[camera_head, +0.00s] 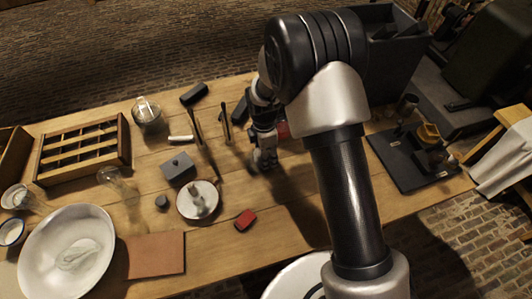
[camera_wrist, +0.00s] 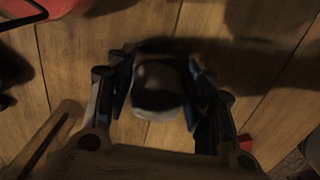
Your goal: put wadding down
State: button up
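My gripper (camera_head: 264,150) is over the middle of the wooden table, right of the small tools. I cannot tell whether the piece touches the table. In the head view the held piece is hard to tell from the gripper.
A large white bowl (camera_head: 38,277) with a pale lump stands front left, near a brown board (camera_head: 156,254). A white dish (camera_head: 184,209) and a red block (camera_head: 245,220) lie left of my gripper. A wooden rack (camera_head: 124,140) is back left. A black board (camera_head: 385,160) lies right.

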jog(key=shift+o, duration=0.7)
notch_tip(320, 180, up, 21)
jog(key=s+d+m+t+p, duration=0.1)
jog(key=s+d+m+p, duration=0.15)
jog(key=m+p, duration=0.2)
jog(key=s+d+r+m+t, duration=0.1)
jog(key=s+d+r+m, duration=0.5)
jog(key=r, duration=0.4)
jog(key=s+d+r+m+t, duration=0.1)
jog(key=s+d+r+m, duration=0.1)
jog(key=s+m, duration=0.3)
jog(key=s+d+r+m+t, duration=0.1)
jog(key=s+m, duration=0.4)
jog(key=s, duration=0.8)
jog(key=shift+d+r+m+t, duration=0.3)
jog(key=shift+d+r+m, duration=0.05)
jog(key=shift+d+r, duration=0.35)
jog(key=shift+w+r, duration=0.1)
jog(key=shift+w, duration=0.05)
